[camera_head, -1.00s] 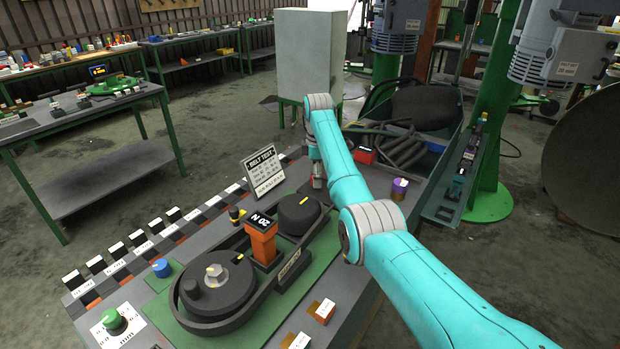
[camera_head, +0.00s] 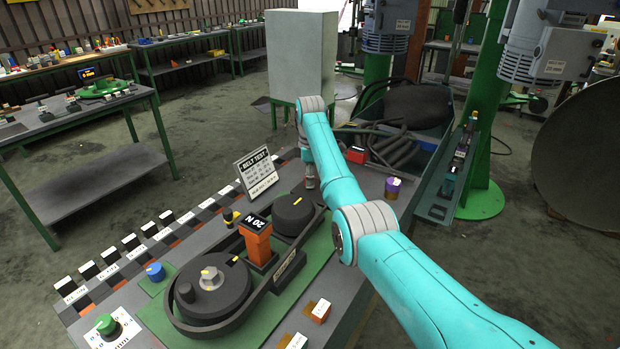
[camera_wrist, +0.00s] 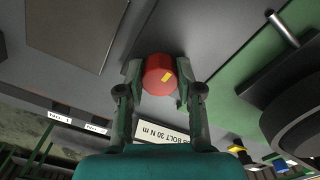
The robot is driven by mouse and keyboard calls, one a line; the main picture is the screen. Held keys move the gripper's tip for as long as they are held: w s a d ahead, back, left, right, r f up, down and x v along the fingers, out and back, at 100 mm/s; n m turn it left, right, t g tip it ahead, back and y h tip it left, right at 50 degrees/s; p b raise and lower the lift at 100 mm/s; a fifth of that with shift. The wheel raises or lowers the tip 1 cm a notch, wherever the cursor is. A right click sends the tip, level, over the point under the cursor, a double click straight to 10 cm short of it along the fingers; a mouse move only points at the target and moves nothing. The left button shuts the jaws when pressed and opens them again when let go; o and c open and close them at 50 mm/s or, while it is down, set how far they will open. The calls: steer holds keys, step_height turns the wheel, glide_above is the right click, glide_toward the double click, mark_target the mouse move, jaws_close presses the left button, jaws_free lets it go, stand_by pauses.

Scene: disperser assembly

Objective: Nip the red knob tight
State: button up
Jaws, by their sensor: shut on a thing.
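A label reading "BOLT 30 N m" (camera_wrist: 163,133) lies beside the knob, partly covered by a finger.
The belt rig with two dark pulleys (camera_head: 211,287) and an orange "20 N" display (camera_head: 257,240) stands on the bench. A "BELT TEST" sign (camera_head: 256,171) stands near my arm.

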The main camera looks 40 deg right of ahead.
steer(key=m, duration=1.1)
steer(key=shift+m, duration=0.4)
steer(key=m, duration=0.6)
steer(key=shift+a, duration=0.1)
steer(key=m, duration=0.5)
steer(key=shift+m, duration=0.4)
steer(key=o, duration=1.1)
steer(key=shift+o, duration=0.3)
steer(key=shift+r, duration=0.1)
